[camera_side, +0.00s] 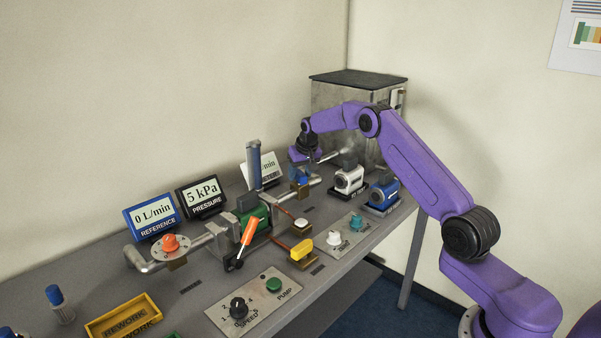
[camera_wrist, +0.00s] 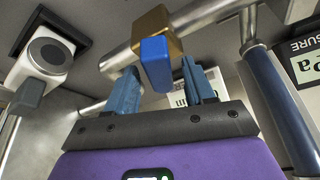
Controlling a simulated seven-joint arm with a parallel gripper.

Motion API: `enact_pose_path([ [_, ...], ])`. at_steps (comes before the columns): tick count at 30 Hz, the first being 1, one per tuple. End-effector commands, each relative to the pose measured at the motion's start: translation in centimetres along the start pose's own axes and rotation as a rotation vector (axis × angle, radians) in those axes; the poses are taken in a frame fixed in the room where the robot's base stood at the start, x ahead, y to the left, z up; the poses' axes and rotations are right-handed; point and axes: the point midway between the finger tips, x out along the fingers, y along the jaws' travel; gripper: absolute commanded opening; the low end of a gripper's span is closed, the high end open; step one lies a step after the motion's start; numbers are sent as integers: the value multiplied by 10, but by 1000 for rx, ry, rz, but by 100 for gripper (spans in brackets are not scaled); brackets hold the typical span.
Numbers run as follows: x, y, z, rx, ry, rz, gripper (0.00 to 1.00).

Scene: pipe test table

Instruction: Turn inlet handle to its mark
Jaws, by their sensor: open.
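A blue handle (camera_side: 299,177) sits on a brass valve body (camera_wrist: 158,24) on the steel pipe at the far end of the line. No label shows which handle is the inlet one, and I see no mark beside it. My gripper (camera_side: 314,158) hangs over the far part of the pipe, near this handle. In the wrist view my gripper (camera_wrist: 160,72) is open, with its two blue-grey fingers apart. The blue handle (camera_wrist: 155,60) appears between the fingertips; I cannot tell whether they touch it. An orange round handle (camera_side: 170,243) and a yellow handle (camera_side: 302,249) sit nearer the camera.
A vertical blue-grey tube (camera_side: 254,164) rises from the pipe, also at right in the wrist view (camera_wrist: 285,115). White (camera_side: 348,180) and blue (camera_side: 384,193) devices stand right of the pipe. A metal cabinet (camera_side: 340,98) stands behind. Display panels (camera_side: 201,195) line the back.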

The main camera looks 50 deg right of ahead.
Motion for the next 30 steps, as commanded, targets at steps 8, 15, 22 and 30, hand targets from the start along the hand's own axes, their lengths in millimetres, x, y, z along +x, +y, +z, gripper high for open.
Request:
enact_pose_path([
  [8,0,0,0,0,0,0,0],
  [15,1,0,1,-6,-2,-3,0],
  [22,1,1,2,-108,-6,-46,0],
  [30,2,2,2,-275,-8,-116,0],
])
